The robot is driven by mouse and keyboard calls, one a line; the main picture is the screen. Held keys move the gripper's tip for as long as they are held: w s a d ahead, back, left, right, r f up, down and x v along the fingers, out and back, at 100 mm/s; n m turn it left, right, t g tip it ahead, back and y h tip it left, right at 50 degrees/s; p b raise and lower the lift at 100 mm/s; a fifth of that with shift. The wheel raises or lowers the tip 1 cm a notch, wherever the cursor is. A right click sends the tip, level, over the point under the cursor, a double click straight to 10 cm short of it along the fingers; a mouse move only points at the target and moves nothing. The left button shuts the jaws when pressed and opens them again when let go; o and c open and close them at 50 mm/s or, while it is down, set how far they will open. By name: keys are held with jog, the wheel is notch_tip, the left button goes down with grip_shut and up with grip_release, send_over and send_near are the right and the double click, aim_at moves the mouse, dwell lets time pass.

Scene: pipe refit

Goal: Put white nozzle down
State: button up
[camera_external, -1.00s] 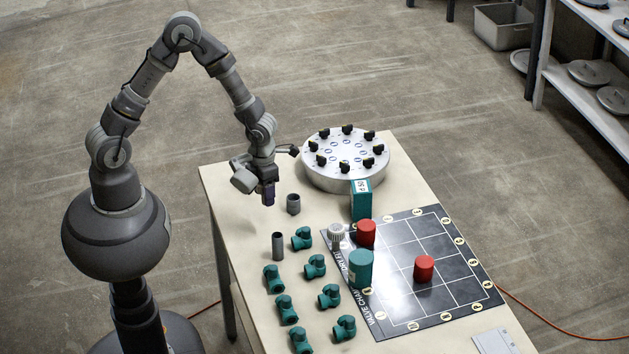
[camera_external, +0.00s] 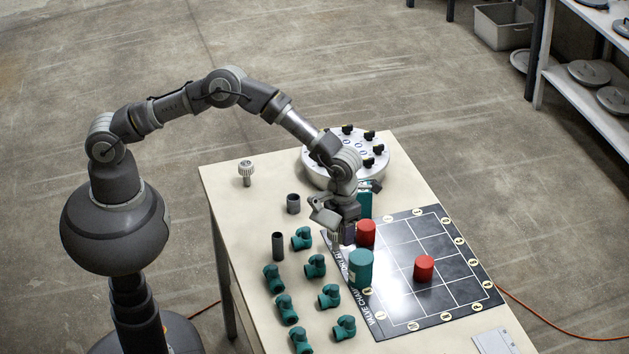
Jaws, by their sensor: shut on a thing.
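My gripper (camera_external: 343,236) points down at the upper left corner of the black board. It is shut on a white ribbed piece, the white nozzle (camera_external: 334,237), which shows only in part beside the fingers. The nozzle is low, at about tabletop height; I cannot tell whether it touches the surface. A second pale piece with a ribbed top on a narrow stem (camera_external: 246,172) stands upright and alone near the table's far left corner.
A red cylinder (camera_external: 366,233) and a teal cylinder (camera_external: 360,268) stand close by my gripper. The black board (camera_external: 455,290) bears another red cylinder (camera_external: 424,268). Several green fittings (camera_external: 315,266) and two grey sleeves (camera_external: 293,204) stand left. A round knobbed unit (camera_external: 312,170) is behind.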

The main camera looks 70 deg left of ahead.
jog(key=w, duration=0.1)
jog(key=w+d, duration=0.1)
jog(key=w, duration=0.1)
jog(key=w+d, duration=0.1)
jog(key=shift+w+d+f, duration=0.25)
jog(key=shift+w+f, duration=0.05)
jog(key=shift+f+b, duration=0.8)
jog(key=shift+f, duration=0.85)
jog(key=shift+f, duration=0.15)
jog(key=o, duration=1)
notch_tip(320, 180, up, 12)
jog(key=p, duration=0.3)
jog(key=shift+r, duration=0.2)
